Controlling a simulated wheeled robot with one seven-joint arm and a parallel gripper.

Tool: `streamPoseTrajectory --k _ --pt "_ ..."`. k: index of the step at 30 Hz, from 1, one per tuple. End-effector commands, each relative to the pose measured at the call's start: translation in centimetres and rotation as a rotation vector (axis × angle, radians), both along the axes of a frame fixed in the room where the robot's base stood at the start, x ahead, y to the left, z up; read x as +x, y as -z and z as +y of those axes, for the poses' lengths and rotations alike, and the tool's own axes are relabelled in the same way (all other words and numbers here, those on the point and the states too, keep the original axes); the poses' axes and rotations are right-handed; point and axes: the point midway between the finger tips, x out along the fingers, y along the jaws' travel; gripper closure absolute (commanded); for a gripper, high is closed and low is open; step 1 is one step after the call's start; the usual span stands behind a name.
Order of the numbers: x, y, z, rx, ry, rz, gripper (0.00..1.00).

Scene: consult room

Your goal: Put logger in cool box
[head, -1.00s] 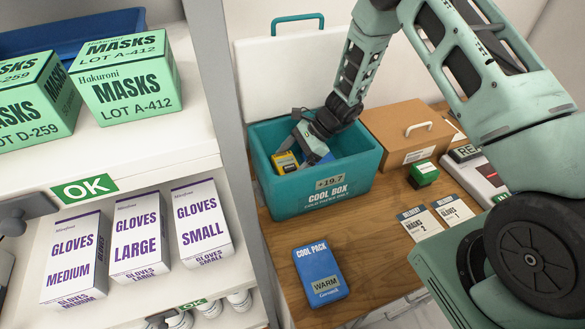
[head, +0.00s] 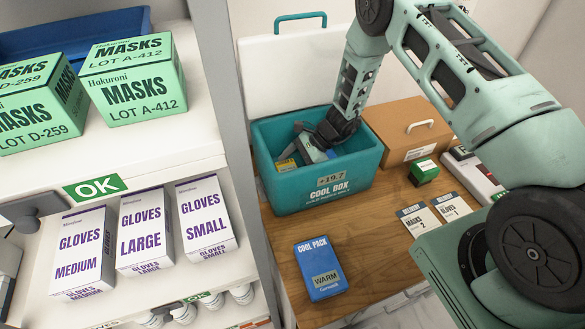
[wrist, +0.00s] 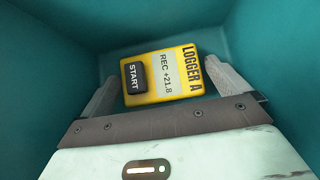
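The teal cool box (head: 285,195) stands open on the wooden counter, its lid raised behind it and its display reading +19.7. The yellow logger (wrist: 163,75), marked LOGGER A, lies inside the box in the wrist view, with a black START button and a display reading REC +21.8. In the head view only part of the logger (head: 286,165) shows above the front wall. My gripper (wrist: 162,75) reaches down into the box. Its fingers stand apart on either side of the logger, with small gaps visible, so it looks open around it.
A blue cool pack (head: 320,268) marked WARM lies in front of the box. A brown carton (head: 405,135), a small green box (head: 424,171) and two cards (head: 432,215) are to the right. A shelf with glove boxes (head: 143,230) and mask boxes (head: 133,80) stands left.

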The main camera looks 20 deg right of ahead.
Motion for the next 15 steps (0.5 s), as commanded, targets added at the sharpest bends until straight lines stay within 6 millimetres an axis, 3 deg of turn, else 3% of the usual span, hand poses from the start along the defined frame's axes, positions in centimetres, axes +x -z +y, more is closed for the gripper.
streamPoseTrajectory --k 8,15 --pt "0.0 -0.6 0.0 0.0 -0.001 0.0 0.0" --pt "0.2 -2.7 -2.8 0.0 0.001 -0.006 0.0"
